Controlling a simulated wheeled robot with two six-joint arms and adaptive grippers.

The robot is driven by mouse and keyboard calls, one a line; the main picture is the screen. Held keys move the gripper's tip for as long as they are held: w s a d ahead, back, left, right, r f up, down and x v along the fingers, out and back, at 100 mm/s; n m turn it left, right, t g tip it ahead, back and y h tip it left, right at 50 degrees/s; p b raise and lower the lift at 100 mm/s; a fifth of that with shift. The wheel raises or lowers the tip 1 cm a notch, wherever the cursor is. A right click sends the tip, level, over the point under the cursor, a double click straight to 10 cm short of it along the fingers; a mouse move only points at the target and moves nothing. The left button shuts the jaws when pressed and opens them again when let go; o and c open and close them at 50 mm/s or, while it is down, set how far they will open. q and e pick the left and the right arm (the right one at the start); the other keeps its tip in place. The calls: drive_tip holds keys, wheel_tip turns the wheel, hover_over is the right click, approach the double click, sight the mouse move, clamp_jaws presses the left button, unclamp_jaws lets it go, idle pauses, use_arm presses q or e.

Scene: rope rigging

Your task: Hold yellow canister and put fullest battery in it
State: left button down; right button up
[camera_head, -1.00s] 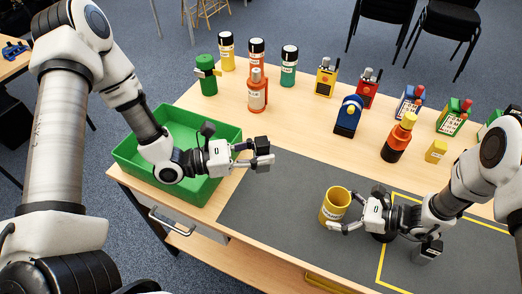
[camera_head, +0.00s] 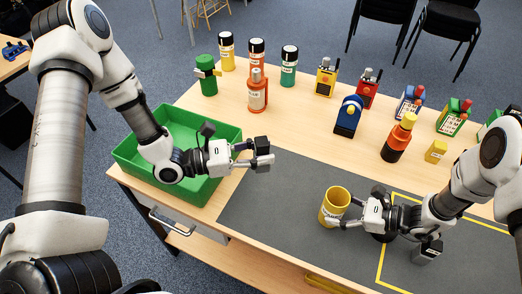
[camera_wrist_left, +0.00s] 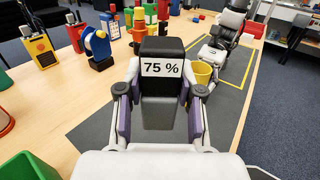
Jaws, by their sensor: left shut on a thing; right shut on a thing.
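My left gripper (camera_head: 262,156) is shut on a battery (camera_head: 262,145) with a black top. In the left wrist view the battery (camera_wrist_left: 161,86) has a grey body and a white label reading "75 %". It is held above the near left part of the grey mat, apart from the canister. The yellow canister (camera_head: 333,208) stands open at the top on the mat. It also shows in the left wrist view (camera_wrist_left: 202,73). My right gripper (camera_head: 338,224) is shut on the canister's near right side. The canister's inside bottom is hidden.
A grey-and-black block (camera_head: 427,252) is beside my right wrist, partly hidden. A green crate (camera_head: 128,155) stands at left. Several bottles, radios and other items, including an orange bottle (camera_head: 257,97), line the table's back. The mat (camera_head: 275,205) is clear between my grippers.

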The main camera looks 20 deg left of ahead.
idle(0.3)
drive_tip(key=o, duration=1.4)
drive_tip(key=shift+c, duration=0.2)
use_arm(q)
drive_tip(key=shift+r+p, duration=1)
use_arm(e)
drive_tip(key=shift+v, duration=3.8)
use_arm(q)
drive_tip(key=shift+r, duration=0.15)
use_arm(e)
drive_tip(key=shift+d+r, duration=0.25)
drive_tip(key=shift+d, duration=0.4)
